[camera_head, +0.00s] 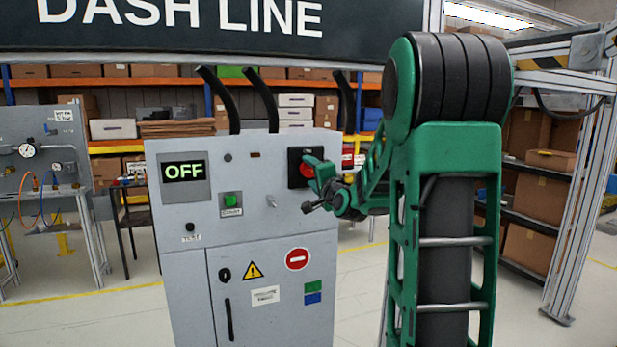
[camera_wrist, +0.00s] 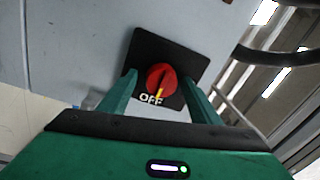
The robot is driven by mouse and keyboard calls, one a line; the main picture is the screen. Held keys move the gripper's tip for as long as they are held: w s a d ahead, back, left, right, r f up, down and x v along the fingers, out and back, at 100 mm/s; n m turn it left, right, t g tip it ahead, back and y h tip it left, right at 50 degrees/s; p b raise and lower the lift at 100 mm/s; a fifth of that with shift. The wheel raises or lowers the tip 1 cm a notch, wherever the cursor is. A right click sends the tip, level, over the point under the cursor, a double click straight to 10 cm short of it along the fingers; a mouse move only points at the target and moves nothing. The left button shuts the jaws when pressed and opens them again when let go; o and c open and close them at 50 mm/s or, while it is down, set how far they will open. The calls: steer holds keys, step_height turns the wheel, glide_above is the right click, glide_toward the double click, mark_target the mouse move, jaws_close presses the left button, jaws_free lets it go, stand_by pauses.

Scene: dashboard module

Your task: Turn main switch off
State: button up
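The main switch is a red rotary knob (camera_wrist: 160,78) on a black square plate (camera_wrist: 183,62). Its yellow pointer is at the word OFF in the wrist view. In the head view the red knob (camera_head: 307,170) shows on the upper right of the grey cabinet (camera_head: 265,255), partly hidden by my gripper. The cabinet's display (camera_head: 184,171) reads OFF in green. My gripper (camera_wrist: 158,90) is open, with its green fingers on either side of the knob and apart from it in the wrist view. I cannot tell how far the fingertips are from the plate.
A green start button (camera_head: 231,199), a small toggle lever (camera_head: 271,201) and a test button (camera_head: 189,227) sit on the cabinet front left of my gripper. Black cables rise from its top. A metal frame post (camera_head: 582,200) stands at the right. A workbench (camera_head: 45,190) is at the left.

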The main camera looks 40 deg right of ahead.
steer(key=v, duration=1)
steer(key=shift+s+a, duration=0.15)
steer(key=shift+s, duration=0.15)
steer(key=shift+f, duration=0.1)
steer(key=s+a+f+n+g+y, duration=0.2)
steer(key=s+a+f+n+g, duration=0.15)
steer(key=f, duration=0.35)
steer(key=s+a+f+n+g+y, duration=0.25)
steer(key=a+f+n+g, duration=0.2)
steer(key=f, duration=0.35)
steer(key=s+a+f+n+g, duration=0.1)
steer(key=s+a+f+g, duration=0.1)
steer(key=s, duration=0.6)
steer(key=s+a+f+n+g+y, duration=0.1)
steer(key=s+g, duration=0.3)
steer(key=s, duration=0.5)
steer(key=s+a+f+n+g, duration=0.2)
steer(key=s+a+f+g, duration=0.1)
steer(key=s, duration=0.5)
steer(key=shift+s+a+f+g, duration=0.2)
steer(key=shift+a+g, duration=0.15)
steer(key=shift+g, duration=0.15)
steer(key=shift+w+y, duration=0.1)
steer(key=shift+y, duration=0.15)
